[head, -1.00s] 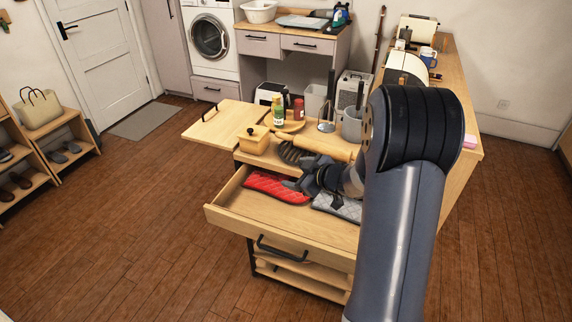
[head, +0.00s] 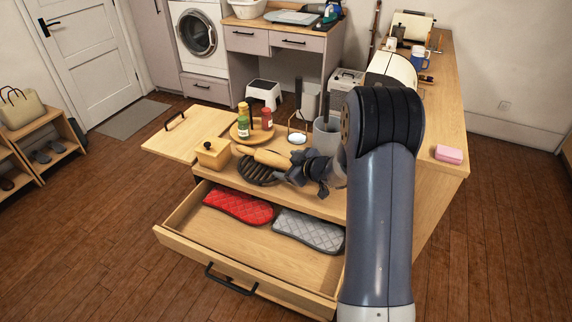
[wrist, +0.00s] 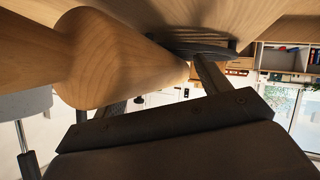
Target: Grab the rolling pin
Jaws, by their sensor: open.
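The light wooden rolling pin (head: 268,157) lies on the worktop above the open drawer, its left handle and part of its body showing in the head view. My gripper (head: 308,172) is at its right end and hides that part. In the wrist view the rolling pin (wrist: 125,62) looms large, its body and tapered end close in front of my gripper (wrist: 165,88). My gripper is open. I cannot tell whether its fingers touch the pin.
A black slotted utensil (head: 256,171) lies just in front of the pin. A wooden box (head: 213,153), bottles on a round board (head: 243,137) and a grey canister (head: 326,136) stand around it. The open drawer (head: 215,249) holds red and grey mitts.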

